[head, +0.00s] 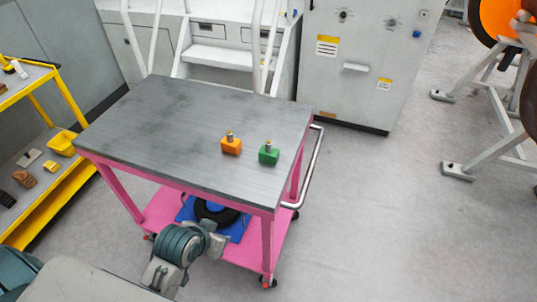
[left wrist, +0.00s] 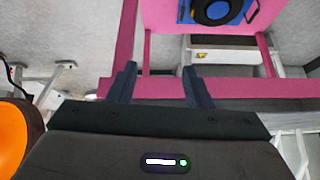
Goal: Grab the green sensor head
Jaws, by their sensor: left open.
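The green sensor head (head: 269,154) is a small green block with a metallic stud on top. It stands upright on the grey top of the pink cart (head: 180,125), near the right front corner. An orange sensor head (head: 231,144) of the same shape stands just left of it. My left arm is in front of the cart's front edge, lower in the picture than the green block. My left gripper (left wrist: 159,70) is open and empty in the left wrist view, its fingers towards the cart's pink frame. The sensor heads do not show there. My right gripper is not in view.
The cart's lower shelf holds a blue tray with a black ring (head: 214,211). A chrome handle (head: 313,170) is on the cart's right side. A yellow shelf cart (head: 62,180) stands left, white steps (head: 215,57) and a cabinet (head: 365,55) behind. The floor at right front is clear.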

